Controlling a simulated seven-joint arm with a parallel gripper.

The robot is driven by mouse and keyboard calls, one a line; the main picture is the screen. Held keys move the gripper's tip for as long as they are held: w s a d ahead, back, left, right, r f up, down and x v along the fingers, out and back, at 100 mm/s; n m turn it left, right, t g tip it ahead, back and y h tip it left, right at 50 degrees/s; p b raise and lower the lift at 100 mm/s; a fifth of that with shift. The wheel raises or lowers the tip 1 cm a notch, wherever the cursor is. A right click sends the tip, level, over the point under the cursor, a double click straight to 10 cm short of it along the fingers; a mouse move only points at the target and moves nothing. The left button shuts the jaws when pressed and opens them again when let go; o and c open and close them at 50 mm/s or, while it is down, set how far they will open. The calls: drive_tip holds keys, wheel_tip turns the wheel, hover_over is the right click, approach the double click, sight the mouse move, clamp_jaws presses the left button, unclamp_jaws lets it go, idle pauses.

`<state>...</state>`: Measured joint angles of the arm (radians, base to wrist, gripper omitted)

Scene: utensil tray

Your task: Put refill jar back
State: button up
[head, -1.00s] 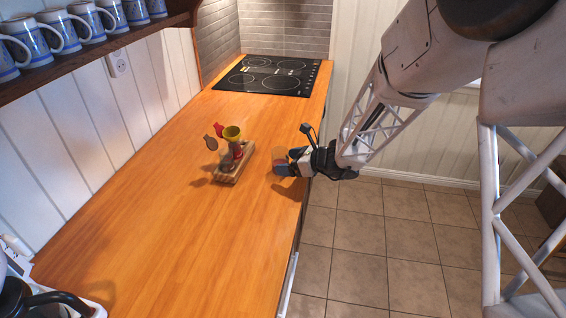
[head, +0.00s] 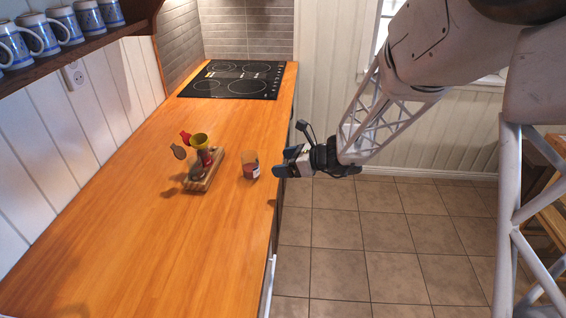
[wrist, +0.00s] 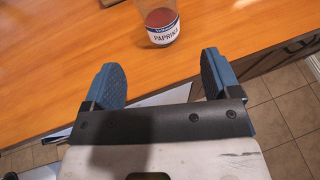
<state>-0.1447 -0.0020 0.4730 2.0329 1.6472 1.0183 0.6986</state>
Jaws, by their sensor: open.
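The refill jar (head: 250,166) stands upright on the wooden counter, to the right of the utensil tray. In the wrist view the jar (wrist: 161,22) is clear with red contents and a white and blue label reading PAPRIKA; its top is cut off by the frame edge. My gripper (head: 279,171) is at the counter's right edge, to the right of the jar and apart from it. In the wrist view my gripper (wrist: 160,80) is open, with nothing between its blue fingers and the jar ahead of them.
A black cooktop (head: 235,80) is at the far end. Mugs (head: 62,25) stand on a wall shelf. The front of the counter (head: 150,250) is clear.

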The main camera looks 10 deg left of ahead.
idle(0.7)
drive_tip(key=s+d+r+n+h, duration=0.4)
drive_tip(key=s+d+n, duration=0.3)
drive_tip(key=s, duration=0.4)
drive_tip(key=s+d+r+n+h, duration=0.4)
drive_tip(key=s+d+n, duration=0.3)
drive_tip(key=s, duration=0.5)
drive_tip(key=s+d+r+n+h, duration=0.5)
drive_tip(key=s+d+r+n, duration=0.1)
drive_tip(key=s+d, duration=0.5)
drive_tip(key=shift+s+n+g, duration=0.4)
